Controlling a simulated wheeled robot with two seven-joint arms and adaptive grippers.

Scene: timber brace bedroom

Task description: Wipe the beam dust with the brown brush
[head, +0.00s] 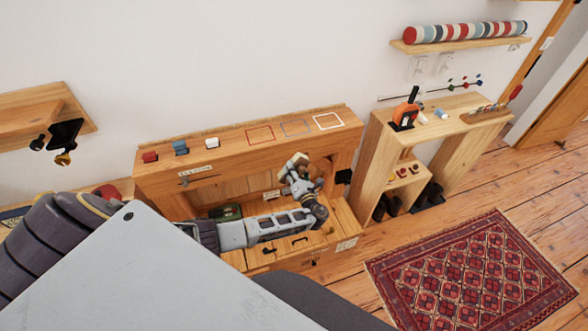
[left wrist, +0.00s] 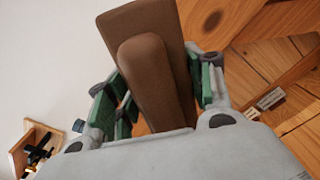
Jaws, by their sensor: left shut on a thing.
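The brown brush (left wrist: 155,75) fills the middle of the left wrist view, a plain brown block with a wider part behind it. My left gripper (left wrist: 158,88) is shut on it, with green finger pads on both sides. In the head view my left gripper (head: 298,170) is in front of the wooden bench (head: 240,148), near its right part and below its top. The brush is small and hard to make out there. No dust can be made out on the timber. My right gripper is not in view.
A second wooden unit (head: 378,160) stands to the right. A red rug (head: 475,275) lies on the floor.

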